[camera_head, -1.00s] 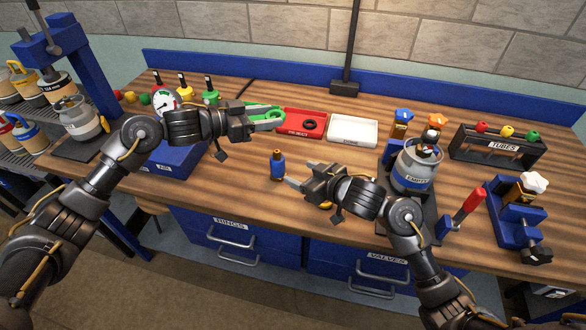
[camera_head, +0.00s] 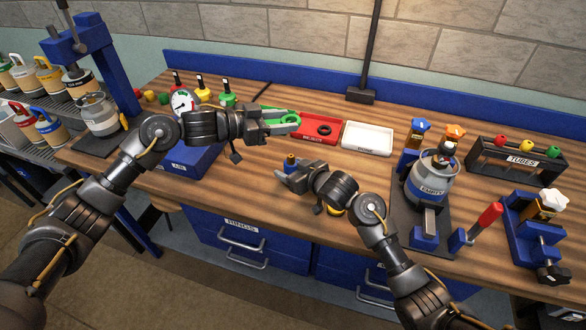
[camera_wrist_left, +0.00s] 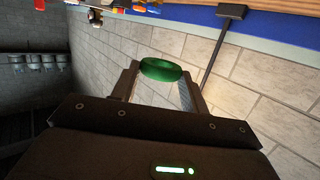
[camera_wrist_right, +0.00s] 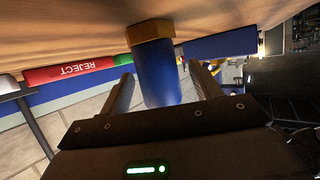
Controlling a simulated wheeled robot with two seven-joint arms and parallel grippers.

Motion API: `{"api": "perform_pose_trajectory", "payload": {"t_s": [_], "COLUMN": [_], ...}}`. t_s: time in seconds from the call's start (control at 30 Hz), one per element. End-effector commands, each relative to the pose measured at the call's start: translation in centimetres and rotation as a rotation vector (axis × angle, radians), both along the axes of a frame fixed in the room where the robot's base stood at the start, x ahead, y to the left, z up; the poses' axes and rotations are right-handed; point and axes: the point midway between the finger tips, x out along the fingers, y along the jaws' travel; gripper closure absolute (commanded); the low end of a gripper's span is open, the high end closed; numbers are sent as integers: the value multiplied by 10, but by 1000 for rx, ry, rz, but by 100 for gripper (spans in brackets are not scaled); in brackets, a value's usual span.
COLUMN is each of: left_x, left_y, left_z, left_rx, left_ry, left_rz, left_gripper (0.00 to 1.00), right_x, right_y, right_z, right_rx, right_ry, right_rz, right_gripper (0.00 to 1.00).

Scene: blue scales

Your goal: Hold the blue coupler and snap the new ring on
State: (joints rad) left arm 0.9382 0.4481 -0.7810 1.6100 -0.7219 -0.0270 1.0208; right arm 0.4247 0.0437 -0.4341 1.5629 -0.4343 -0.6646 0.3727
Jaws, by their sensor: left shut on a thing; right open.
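The blue coupler (camera_wrist_right: 157,78) stands upright on the bench with a brass-coloured hex end (camera_wrist_right: 150,30). In the head view only its top (camera_head: 291,160) shows above my right gripper. My right gripper (camera_head: 287,174) is open. Its fingers lie on both sides of the coupler in the right wrist view, with gaps showing. My left gripper (camera_head: 286,119) is shut on a green ring (camera_wrist_left: 162,69), held between its fingertips. In the head view it is in front of the green tray (camera_head: 270,112), left of and farther back than the coupler.
A red reject tray (camera_head: 306,138) holding a dark ring and a white tray (camera_head: 367,139) stand to the right. A gas cylinder (camera_head: 430,182) stands right of my right arm. A blue box (camera_head: 190,158) sits under my left forearm.

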Motion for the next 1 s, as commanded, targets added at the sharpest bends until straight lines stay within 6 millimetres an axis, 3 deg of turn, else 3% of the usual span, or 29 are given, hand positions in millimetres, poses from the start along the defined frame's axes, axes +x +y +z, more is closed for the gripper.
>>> {"api": "perform_pose_trajectory", "payload": {"t_s": [0.07,0.47,0.57,0.83,1.0], "left_x": [0,0,0,0,-2], "left_y": [0,0,0,0,1], "left_z": [0,0,-3,-63,-82], "left_rx": [0,0,0,-2,1], "left_ry": [0,0,2,7,1], "left_rz": [0,0,-1,-4,-4], "left_gripper": [76,76,76,76,76], "right_x": [0,0,0,0,0], "right_y": [0,-1,-1,-1,-1], "right_z": [0,0,0,0,0], "right_rx": [0,0,0,0,0], "right_ry": [0,0,0,0,0], "right_rz": [0,0,0,0,0], "right_gripper": [38,90,92,92,92]}}
